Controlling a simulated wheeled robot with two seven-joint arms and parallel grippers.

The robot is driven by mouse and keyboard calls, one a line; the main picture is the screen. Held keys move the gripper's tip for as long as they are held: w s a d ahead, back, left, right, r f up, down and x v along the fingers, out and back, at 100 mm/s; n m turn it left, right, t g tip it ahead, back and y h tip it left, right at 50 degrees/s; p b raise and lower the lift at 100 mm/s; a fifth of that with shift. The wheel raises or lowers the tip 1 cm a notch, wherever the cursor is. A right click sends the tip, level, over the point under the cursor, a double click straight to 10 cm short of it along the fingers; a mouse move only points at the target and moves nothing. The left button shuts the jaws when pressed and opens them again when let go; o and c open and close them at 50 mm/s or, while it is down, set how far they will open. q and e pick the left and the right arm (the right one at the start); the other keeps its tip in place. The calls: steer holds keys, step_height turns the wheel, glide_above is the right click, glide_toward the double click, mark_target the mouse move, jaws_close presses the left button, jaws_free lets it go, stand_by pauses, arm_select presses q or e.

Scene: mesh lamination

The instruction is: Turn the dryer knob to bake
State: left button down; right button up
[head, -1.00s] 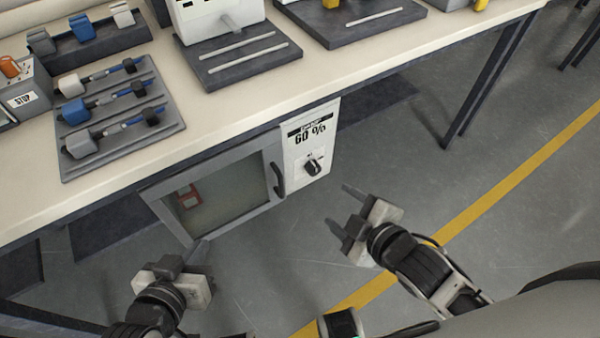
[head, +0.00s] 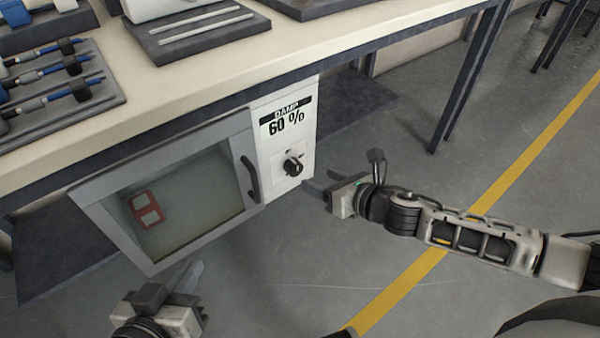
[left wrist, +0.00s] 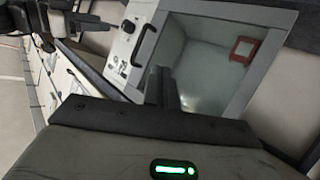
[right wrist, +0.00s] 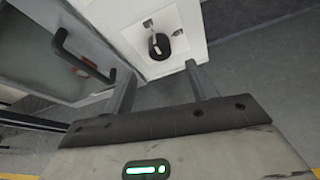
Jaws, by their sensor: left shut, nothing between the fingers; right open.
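The dryer (head: 185,120) hangs under the bench, its glass door shut. Its black knob (head: 292,165) sits on the white panel (head: 285,120) below a display reading "DAMP 60 %". The knob also shows in the right wrist view (right wrist: 158,46), beyond and between my right fingers. My right gripper (head: 318,188) is open and empty, just to the right of the panel and apart from the knob. My left gripper (head: 190,277) is shut and empty, in front of and below the door. The left wrist view also shows the knob (left wrist: 128,26), small and far.
A dark door handle (head: 250,180) stands out just left of the panel. A red-framed piece (head: 146,208) is inside the dryer behind the glass. The bench top (head: 200,85) overhangs the dryer.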

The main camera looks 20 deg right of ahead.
mark_target(298, 170)
steer(key=b+x, duration=0.2)
steer(key=x, duration=0.5)
steer(key=shift+w+a+f, duration=0.1)
steer(key=shift+w+f, duration=0.1)
steer(key=shift+w+a, duration=0.15)
steer(key=shift+w, duration=0.2)
arm_select(q)
steer(key=shift+d+r+t+h, duration=0.2)
steer(key=shift+r+t, duration=0.1)
steer(key=shift+r, duration=0.15)
steer(key=shift+d+r+t+h, duration=0.1)
steer(key=shift+r+t+h, duration=0.15)
steer(key=shift+r, duration=0.2)
steer(key=shift+f, duration=0.1)
arm_select(e)
steer(key=c, duration=1)
